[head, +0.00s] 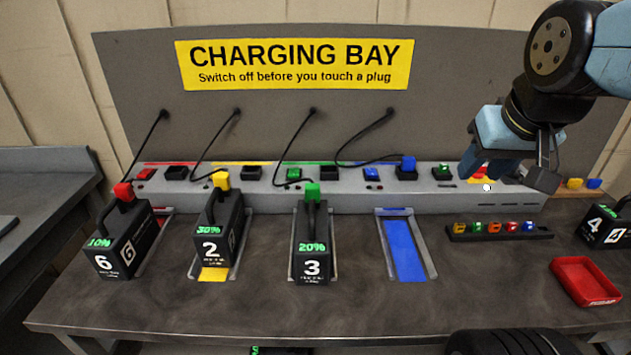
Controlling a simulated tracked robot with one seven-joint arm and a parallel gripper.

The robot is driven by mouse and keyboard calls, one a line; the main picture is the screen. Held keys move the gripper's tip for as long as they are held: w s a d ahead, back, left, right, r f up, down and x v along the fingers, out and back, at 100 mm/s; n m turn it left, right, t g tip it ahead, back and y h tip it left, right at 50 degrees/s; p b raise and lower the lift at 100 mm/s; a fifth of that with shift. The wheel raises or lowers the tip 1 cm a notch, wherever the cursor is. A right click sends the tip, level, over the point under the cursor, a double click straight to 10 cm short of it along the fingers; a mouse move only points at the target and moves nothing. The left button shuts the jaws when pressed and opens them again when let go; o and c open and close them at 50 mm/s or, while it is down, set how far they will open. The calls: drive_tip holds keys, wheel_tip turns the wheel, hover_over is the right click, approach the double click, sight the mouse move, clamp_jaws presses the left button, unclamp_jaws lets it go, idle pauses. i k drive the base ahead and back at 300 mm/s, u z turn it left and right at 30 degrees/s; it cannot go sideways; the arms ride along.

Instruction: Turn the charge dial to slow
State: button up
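My gripper (508,172) hangs at the right end of the long grey charging unit (330,202), pointing down at its top. Its fingers are dark and partly overlap in this view, so I cannot tell how far apart they are. The charge dial cannot be made out clearly; the gripper covers that part of the unit. A small red and yellow patch (479,171) and a white spot (487,187) show beside and below the fingers. I cannot tell whether these belong to the dial, whether the gripper touches it, or where it points.
Batteries 6 (112,254), 2 (211,249) and 3 (312,263) stand in bays with plugs on top. The blue bay (405,250) is empty.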

sight(514, 175)
drive_tip(key=u, duration=1.05)
drive_tip(key=k, duration=1)
drive_tip(key=z, duration=1.35)
drive_tip(key=i, duration=0.9)
drive_tip(key=z, duration=0.1)
